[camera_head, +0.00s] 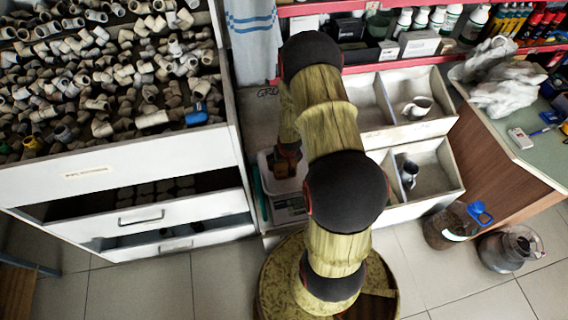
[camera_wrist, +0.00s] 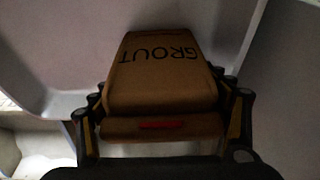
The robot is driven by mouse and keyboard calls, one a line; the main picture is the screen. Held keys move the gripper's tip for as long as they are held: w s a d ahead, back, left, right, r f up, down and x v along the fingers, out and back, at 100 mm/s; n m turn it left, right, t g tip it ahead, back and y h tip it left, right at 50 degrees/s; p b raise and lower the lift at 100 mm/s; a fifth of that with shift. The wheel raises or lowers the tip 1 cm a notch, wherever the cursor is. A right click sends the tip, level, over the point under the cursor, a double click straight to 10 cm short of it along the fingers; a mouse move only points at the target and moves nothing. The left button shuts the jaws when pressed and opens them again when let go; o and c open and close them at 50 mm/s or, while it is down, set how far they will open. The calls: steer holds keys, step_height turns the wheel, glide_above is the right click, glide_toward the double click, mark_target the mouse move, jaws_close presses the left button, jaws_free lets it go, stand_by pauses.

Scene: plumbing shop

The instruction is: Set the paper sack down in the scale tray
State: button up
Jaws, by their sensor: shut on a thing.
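The brown paper sack (camera_wrist: 160,75), printed GROUT, is between the two fingers of my gripper (camera_wrist: 163,92) in the wrist view. My gripper is shut on it. Pale walls and floor of the scale tray (camera_wrist: 60,60) surround the sack in that view; I cannot tell whether the sack touches the tray floor. My arm hides much of the tray there, and the sack and fingers are hardly visible.
A cabinet of pipe fittings (camera_head: 150,160) stands close on the left. Pale bins (camera_head: 435,165), some holding metal cups, lie to the right. A towel (camera_head: 252,40) hangs behind. Jugs (camera_head: 450,225) stand on the floor at the right.

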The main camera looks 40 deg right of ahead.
mark_target(286, 162)
steer(key=o, duration=2.1)
steer(key=shift+f, duration=0.1)
steer(key=shift+r, duration=0.45)
steer(key=p+v, duration=0.6)
steer(key=v, duration=0.5)
steer(key=shift+s+a+r, duration=0.15)
steer(key=shift+s, duration=0.1)
